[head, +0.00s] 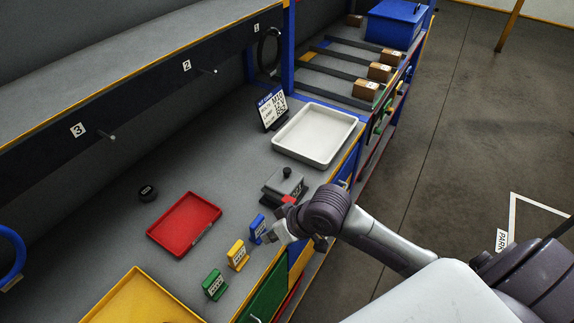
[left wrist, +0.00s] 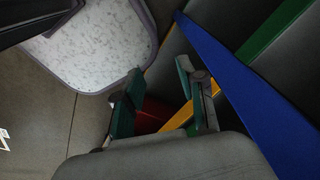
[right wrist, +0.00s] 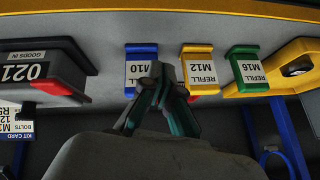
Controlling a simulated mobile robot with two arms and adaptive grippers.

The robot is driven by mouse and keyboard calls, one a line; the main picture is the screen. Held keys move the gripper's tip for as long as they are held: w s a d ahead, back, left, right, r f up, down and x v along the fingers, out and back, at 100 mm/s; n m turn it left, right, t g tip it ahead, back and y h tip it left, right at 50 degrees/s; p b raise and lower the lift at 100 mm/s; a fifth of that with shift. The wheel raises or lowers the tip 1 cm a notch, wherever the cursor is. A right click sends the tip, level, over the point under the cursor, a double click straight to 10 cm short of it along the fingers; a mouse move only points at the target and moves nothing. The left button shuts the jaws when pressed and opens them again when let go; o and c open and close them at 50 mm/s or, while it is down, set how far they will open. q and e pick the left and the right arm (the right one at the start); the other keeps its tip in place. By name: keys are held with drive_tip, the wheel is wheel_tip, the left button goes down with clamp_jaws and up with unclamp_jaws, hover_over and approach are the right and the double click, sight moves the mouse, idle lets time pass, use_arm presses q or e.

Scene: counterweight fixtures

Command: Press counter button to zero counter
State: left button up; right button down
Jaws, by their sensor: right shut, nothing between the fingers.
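The counter (head: 284,184) is a grey box with a black knob on top, on the bench near its front edge. A red button (head: 289,200) shows on it beside my right wrist. In the right wrist view the counter (right wrist: 66,63) is at the left, reading 021 above "GOODS IN", with the red button (right wrist: 47,88) low on it. My right gripper (head: 277,232) is shut and empty, in front of the blue M10 refill card (right wrist: 141,53) and apart from the button. My left gripper (left wrist: 157,92) is open and empty; it is outside the head view.
Yellow M12 (head: 237,255) and green M16 (head: 214,285) cards stand along the bench edge. A red tray (head: 158,237), a yellow tray (head: 110,310), a white tray (head: 316,155) and a kit card (head: 271,108) are nearby. A black puck (head: 147,193) lies behind the red tray.

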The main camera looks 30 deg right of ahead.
drive_tip(key=w+d+r+m, duration=0.2)
drive_tip(key=w+d+r, duration=0.45)
drive_tip(key=w, duration=0.25)
wheel_tip(320, 180, up, 8)
drive_tip(key=m+t+y, duration=0.1)
drive_tip(key=m+t, duration=0.1)
drive_tip(key=m, duration=0.1)
hover_over(289, 170)
wheel_tip(289, 170, down, 7)
drive_tip(key=b, duration=0.8)
drive_tip(key=shift+r, duration=0.2)
drive_tip(key=shift+f+b, duration=0.35)
drive_tip(key=shift+f, duration=0.7)
drive_tip(key=shift+f, duration=0.1)
drive_tip(key=shift+f+p, duration=0.3)
